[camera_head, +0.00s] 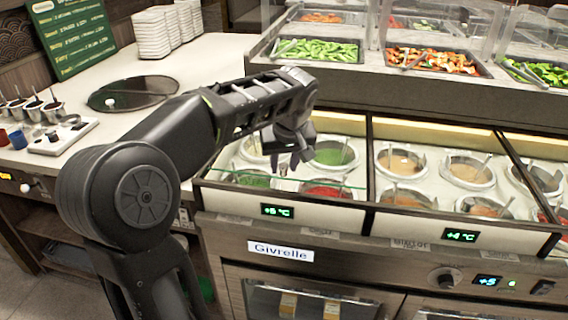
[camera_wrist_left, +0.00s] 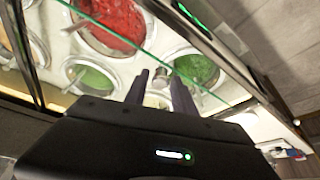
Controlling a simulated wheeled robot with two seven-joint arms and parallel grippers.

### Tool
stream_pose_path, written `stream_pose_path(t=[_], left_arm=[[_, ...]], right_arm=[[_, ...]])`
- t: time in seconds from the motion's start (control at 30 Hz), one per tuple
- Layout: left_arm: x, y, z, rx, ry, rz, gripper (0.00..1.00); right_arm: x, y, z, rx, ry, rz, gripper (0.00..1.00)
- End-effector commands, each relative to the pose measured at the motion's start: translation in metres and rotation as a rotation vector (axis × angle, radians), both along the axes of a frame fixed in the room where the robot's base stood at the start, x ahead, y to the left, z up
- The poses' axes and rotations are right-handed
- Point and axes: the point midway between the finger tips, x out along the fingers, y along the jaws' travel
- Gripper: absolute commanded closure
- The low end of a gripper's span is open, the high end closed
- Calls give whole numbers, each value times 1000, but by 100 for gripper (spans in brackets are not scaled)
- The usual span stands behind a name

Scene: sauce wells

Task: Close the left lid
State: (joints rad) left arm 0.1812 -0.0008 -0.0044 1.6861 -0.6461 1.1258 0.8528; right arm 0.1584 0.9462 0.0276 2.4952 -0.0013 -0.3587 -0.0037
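The left lid is a clear glass pane; its greenish edge (camera_head: 335,183) crosses the left sauce bay above the front wells. The same edge runs diagonally through the left wrist view (camera_wrist_left: 112,31). How far the pane reaches behind this edge is hard to tell. My left gripper (camera_head: 296,162) points down over the left bay, close to the glass edge. In the wrist view its two fingers (camera_wrist_left: 160,78) stand apart, with a pale, blurred shape showing between them. I cannot tell whether they touch the glass. My right gripper is not in view.
Green sauce (camera_head: 335,153) and red sauce (camera_head: 325,190) sit in the left bay's wells. A dark divider (camera_head: 370,160) separates the right bay. A raised salad counter (camera_head: 400,95) stands behind. A white worktop (camera_head: 215,55) with stacked white dishes (camera_head: 155,35) lies left.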

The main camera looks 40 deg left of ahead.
Motion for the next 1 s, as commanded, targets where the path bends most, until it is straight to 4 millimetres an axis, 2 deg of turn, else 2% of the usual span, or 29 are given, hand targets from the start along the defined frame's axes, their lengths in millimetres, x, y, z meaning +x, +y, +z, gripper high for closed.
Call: stream_pose_path(t=[0.27, 0.7, 1.0], left_arm=[[-1, -2, 7, 0, -1, 0, 69], [-16, -21, 66, 0, -2, -1, 69], [-19, -24, 72, 0, 0, 0, 69]], right_arm=[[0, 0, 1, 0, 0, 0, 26], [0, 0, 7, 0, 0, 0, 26], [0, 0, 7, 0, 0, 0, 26]])
